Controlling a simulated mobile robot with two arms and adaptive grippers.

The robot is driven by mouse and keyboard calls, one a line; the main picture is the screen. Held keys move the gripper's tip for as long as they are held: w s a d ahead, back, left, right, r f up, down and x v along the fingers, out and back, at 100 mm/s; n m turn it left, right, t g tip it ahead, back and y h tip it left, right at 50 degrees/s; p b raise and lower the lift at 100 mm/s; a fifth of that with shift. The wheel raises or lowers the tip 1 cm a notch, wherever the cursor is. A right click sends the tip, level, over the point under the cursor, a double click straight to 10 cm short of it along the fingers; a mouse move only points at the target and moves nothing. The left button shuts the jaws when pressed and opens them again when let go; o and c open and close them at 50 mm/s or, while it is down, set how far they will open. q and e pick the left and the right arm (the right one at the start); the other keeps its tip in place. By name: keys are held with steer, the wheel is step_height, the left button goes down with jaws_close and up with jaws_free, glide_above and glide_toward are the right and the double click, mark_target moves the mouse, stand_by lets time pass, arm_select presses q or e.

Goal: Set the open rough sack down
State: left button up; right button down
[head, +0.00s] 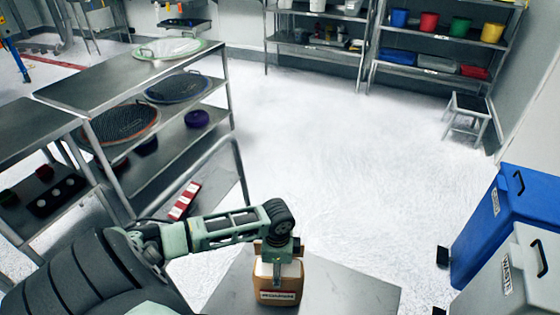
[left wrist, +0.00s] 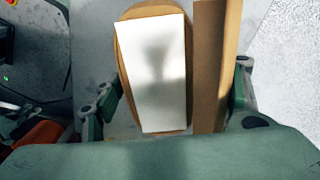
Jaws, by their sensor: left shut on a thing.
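The open rough sack (head: 281,290) is brown with a red-and-white label on its front, at the bottom middle of the head view. It looks upright over a grey tabletop (head: 345,288); whether its base touches the top I cannot tell. My left gripper (head: 279,255) is at the sack's top, shut on it. In the left wrist view the sack's brown rim (left wrist: 124,55) surrounds a white, flat-looking area, with a brown flap at right. The fingers (left wrist: 172,92) stand on either side of the sack. My right gripper is not in view.
A blue bin (head: 500,225) and a grey waste bin (head: 525,275) stand at right. Metal shelving with sieves (head: 178,88) is at left, and a step stool (head: 467,118) is at back right. The white floor in the middle is clear.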

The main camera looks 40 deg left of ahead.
arm_select(q)
steer(key=shift+w+f, duration=0.15)
steer(key=shift+f, duration=0.55)
steer(key=o, duration=2.1)
steer(key=shift+s+f, duration=0.1)
steer(key=shift+s, duration=0.1)
step_height(320, 180, up, 12)
steer(key=p, duration=0.1)
